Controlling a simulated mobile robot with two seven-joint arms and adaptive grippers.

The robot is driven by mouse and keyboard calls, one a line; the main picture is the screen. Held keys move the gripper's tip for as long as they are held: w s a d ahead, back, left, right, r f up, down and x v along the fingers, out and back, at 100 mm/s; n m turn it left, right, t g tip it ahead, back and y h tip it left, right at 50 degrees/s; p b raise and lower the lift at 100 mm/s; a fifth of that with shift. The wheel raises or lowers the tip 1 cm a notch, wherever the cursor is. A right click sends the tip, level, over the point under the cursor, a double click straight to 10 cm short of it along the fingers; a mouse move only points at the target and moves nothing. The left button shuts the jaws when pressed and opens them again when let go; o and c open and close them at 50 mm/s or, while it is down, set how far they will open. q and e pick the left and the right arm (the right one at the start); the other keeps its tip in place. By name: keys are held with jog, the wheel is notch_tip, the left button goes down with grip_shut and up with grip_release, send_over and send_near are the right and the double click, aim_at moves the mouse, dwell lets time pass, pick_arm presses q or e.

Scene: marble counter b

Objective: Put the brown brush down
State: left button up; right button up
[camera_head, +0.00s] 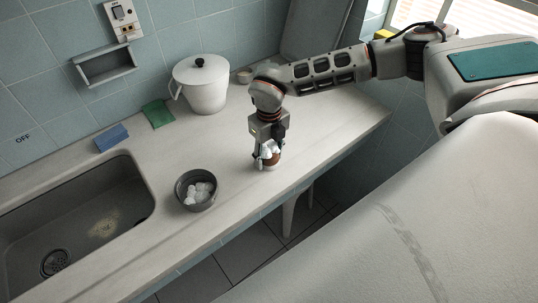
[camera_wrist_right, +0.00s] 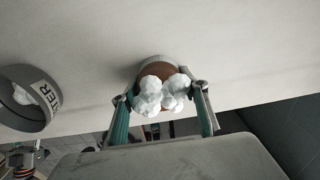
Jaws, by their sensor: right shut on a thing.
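The brown brush (camera_head: 272,160) is held low over the marble counter, near its front edge. In the wrist view it is a short brown body (camera_wrist_right: 158,70) with white faceted lumps over its near end and a pale rim at its far end. My right gripper (camera_head: 267,156) points down and is shut on the brush. In the wrist view its two fingers (camera_wrist_right: 162,105) are on either side of it. The lower end is at or very near the counter top; I cannot tell if it touches. My left gripper is not in view.
A dark bowl (camera_head: 190,203) with white lumps stands left of the gripper, lettered in the wrist view (camera_wrist_right: 48,98). Behind are a white lidded pot (camera_head: 203,90), a green cloth (camera_head: 158,115) and a blue sponge (camera_head: 111,138). The sink (camera_head: 85,225) is at left. The counter (camera_head: 325,130) right of the gripper is clear.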

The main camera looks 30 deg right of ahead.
aim_at(269, 150)
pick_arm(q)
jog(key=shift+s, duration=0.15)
pick_arm(e)
jog(key=shift+f, duration=0.15)
jog(key=o, duration=1)
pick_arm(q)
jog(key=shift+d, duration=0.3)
pick_arm(e)
jog(key=shift+o, duration=0.3)
jog(key=shift+r, duration=0.25)
notch_tip(269, 150, up, 12)
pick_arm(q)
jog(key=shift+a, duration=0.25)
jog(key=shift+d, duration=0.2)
